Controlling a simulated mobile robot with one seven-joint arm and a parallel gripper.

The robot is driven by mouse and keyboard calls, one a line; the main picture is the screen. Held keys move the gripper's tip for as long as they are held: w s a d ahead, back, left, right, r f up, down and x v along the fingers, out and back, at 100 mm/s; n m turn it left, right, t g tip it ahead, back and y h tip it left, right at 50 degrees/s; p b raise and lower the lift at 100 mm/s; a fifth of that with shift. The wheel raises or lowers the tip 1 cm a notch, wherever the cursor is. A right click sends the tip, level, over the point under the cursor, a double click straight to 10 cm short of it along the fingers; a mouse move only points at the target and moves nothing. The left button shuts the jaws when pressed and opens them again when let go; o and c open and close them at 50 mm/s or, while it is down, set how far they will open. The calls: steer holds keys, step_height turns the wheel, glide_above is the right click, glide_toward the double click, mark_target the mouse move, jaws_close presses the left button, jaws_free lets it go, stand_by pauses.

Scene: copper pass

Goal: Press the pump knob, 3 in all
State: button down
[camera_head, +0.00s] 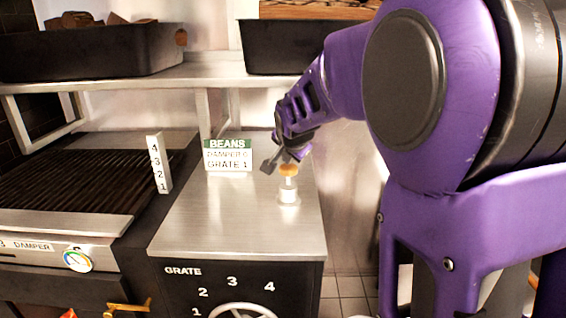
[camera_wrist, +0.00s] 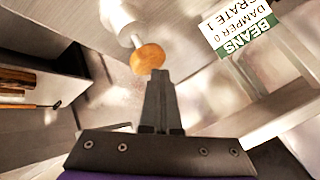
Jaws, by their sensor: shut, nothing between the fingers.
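The pump knob (camera_head: 288,170) is an orange-brown cap on a thin stem above a white pump base (camera_head: 288,192), on the steel counter beside the grill. In the wrist view the knob (camera_wrist: 147,59) appears just beyond my fingertips, with the white stem behind it. My gripper (camera_head: 277,160) is shut and empty, close to the knob in the head view. The shut fingers also show in the wrist view (camera_wrist: 160,80). I cannot tell whether the fingertips touch the knob. The knob stands raised above its base.
A green-and-white BEANS card (camera_head: 227,156) stands left of the pump. A numbered white post (camera_head: 158,163) stands by the grill (camera_head: 70,185). Black bins (camera_head: 90,52) sit on the shelf (camera_head: 170,78) above. The steel counter top (camera_head: 235,225) is clear in front.

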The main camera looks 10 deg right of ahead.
mark_target(289, 167)
steer(key=shift+f, duration=1.1)
stand_by(0.5)
stand_by(0.3)
steer(key=shift+r+p, duration=1)
steer(key=shift+r, duration=1.2)
step_height(289, 167, up, 5)
steer(key=p, duration=0.3)
steer(key=shift+w+d+r, duration=0.1)
steer(key=shift+d, duration=0.15)
stand_by(1.4)
